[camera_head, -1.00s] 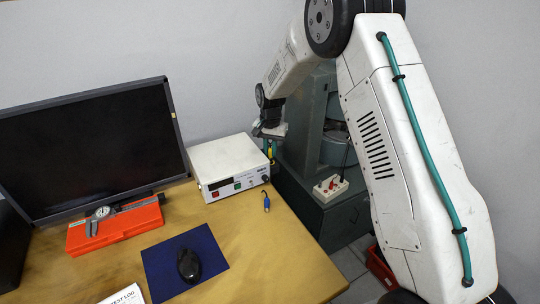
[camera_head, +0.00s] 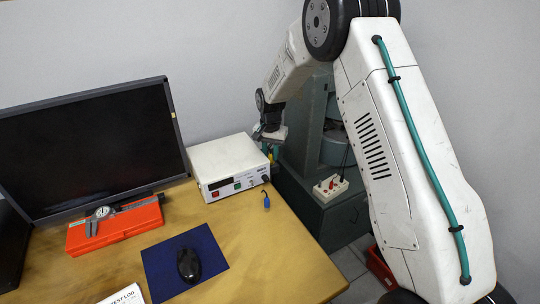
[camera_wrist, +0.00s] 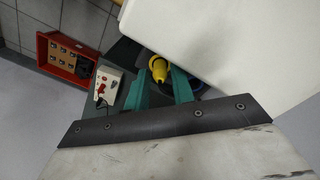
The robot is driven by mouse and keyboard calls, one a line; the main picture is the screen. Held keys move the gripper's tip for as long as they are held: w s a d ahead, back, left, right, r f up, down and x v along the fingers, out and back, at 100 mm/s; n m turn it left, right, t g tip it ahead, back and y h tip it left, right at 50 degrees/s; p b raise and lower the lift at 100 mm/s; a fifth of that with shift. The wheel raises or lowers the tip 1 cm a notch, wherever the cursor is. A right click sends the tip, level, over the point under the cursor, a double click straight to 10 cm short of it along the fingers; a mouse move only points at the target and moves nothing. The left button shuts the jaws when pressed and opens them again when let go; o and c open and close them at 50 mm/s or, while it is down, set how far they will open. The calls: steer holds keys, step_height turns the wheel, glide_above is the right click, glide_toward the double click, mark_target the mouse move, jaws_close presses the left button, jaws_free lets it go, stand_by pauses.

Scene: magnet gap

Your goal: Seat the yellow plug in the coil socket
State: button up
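My gripper (camera_head: 270,150) hangs beside the right side of the white supply box, above the gap between desk and magnet cabinet. In the wrist view its green fingers (camera_wrist: 160,82) stand on either side of the yellow plug (camera_wrist: 158,68), which appears gripped between their tips. The plug shows only as a small yellow spot in the head view. A white socket block (camera_head: 330,187) with a red plug in it sits on the dark green cabinet, right of and below my gripper. It also shows at left in the wrist view (camera_wrist: 107,85). Its holes are too small to tell apart.
The white supply box (camera_head: 228,167) stands close left of my gripper. A blue plug (camera_head: 266,200) lies on the desk (camera_head: 265,255). The grey-green magnet (camera_head: 303,125) rises behind the block. A red crate (camera_wrist: 62,55) is on the floor.

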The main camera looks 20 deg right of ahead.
step_height(320, 180, up, 12)
steer(key=f, duration=0.1)
steer(key=s+d+r+n, duration=0.1)
steer(key=s+r, duration=0.8)
steer(key=r, duration=0.1)
steer(key=s+d+r+n+t, duration=0.15)
steer(key=s+r, duration=0.35)
steer(key=s, duration=0.7)
steer(key=s+r+n+g, duration=0.15)
steer(key=s+r, duration=0.25)
steer(key=s, duration=0.8)
steer(key=s+f+n+t, duration=0.1)
steer(key=s+f+n, duration=0.1)
steer(key=s, duration=1.2)
steer(key=shift+d+f+n, duration=0.2)
steer(key=shift+f+n, duration=0.2)
steer(key=shift+f, duration=0.25)
